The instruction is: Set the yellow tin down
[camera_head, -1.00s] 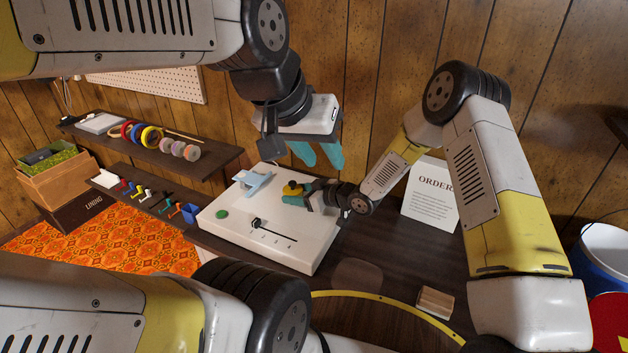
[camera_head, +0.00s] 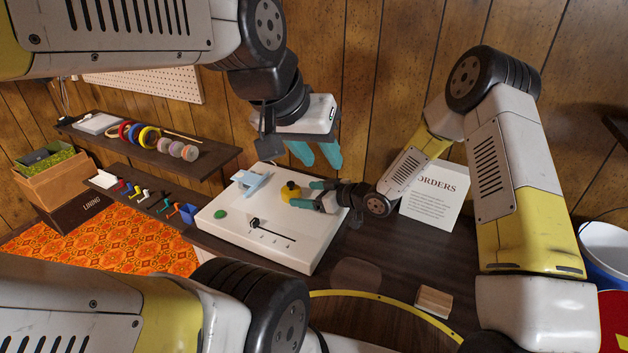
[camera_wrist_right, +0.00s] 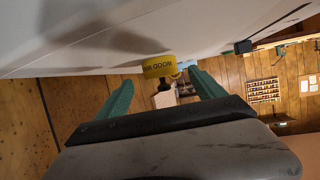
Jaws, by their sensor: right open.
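The yellow tin (camera_head: 290,190) with a dark knob on top stands upright on the white machine top (camera_head: 235,230). It also shows in the right wrist view (camera_wrist_right: 160,67), ahead of the fingers. My right gripper (camera_head: 308,194) is open just right of the tin, its teal fingers spread and the tin outside their grip. In the right wrist view, the right gripper (camera_wrist_right: 163,90) has clear space between its fingers. My left gripper (camera_head: 322,164) hangs in the air above and behind the white top, its teal fingers apart and empty.
A light blue bracket (camera_head: 251,180), a green button (camera_head: 220,214) and a slider (camera_head: 270,232) are on the white top. An order card (camera_head: 432,200) stands at right. Shelves with tape rolls (camera_head: 150,137) are at left. A small wooden block (camera_head: 434,302) lies in front.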

